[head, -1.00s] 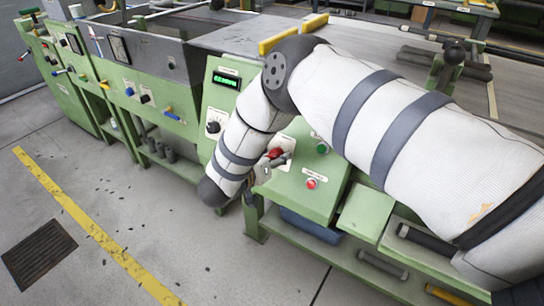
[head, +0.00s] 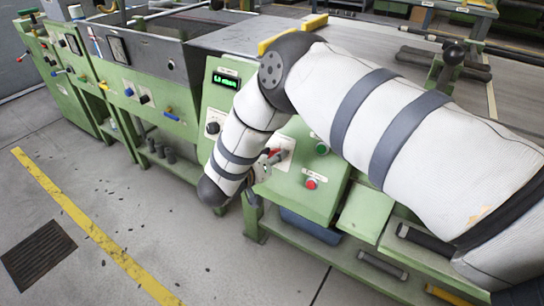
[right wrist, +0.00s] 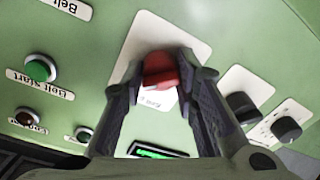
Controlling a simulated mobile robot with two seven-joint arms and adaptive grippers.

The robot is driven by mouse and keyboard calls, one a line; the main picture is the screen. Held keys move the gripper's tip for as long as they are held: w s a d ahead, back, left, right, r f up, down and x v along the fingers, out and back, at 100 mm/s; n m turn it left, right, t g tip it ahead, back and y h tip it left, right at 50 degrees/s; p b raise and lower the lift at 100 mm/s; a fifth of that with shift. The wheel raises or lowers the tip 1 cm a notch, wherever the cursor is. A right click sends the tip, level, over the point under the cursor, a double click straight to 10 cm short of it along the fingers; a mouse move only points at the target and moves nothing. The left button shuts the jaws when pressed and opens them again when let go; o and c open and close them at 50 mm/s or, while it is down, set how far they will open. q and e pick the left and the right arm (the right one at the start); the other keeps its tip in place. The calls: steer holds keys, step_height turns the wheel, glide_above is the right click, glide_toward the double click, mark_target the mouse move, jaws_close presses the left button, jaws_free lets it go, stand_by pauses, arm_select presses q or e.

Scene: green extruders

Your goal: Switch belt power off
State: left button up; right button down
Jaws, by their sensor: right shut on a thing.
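The red switch knob (head: 272,152) sits on a white plate on the sloped face of the green control box (head: 296,196). In the right wrist view the red knob (right wrist: 160,70) is between the fingertips of my right gripper (right wrist: 162,78), which is shut on it. The label below the knob is partly covered by the fingers and hard to read. In the head view my right gripper (head: 264,162) is mostly behind my forearm, with its tip at the knob. My left gripper is not in view.
A green button (head: 321,148) and a red button (head: 310,183) are beside the switch. A lit green display (head: 225,81) and a black knob (head: 213,128) are on the panel to the left.

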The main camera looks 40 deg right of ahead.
steer(key=n, duration=0.5)
steer(key=shift+n+g+b, duration=0.3)
steer(key=shift+n, duration=2.1)
steer(key=c, duration=1.3)
jaws_free()
steer(key=shift+a, duration=0.1)
steer(key=v, duration=1.2)
steer(key=shift+r, duration=0.15)
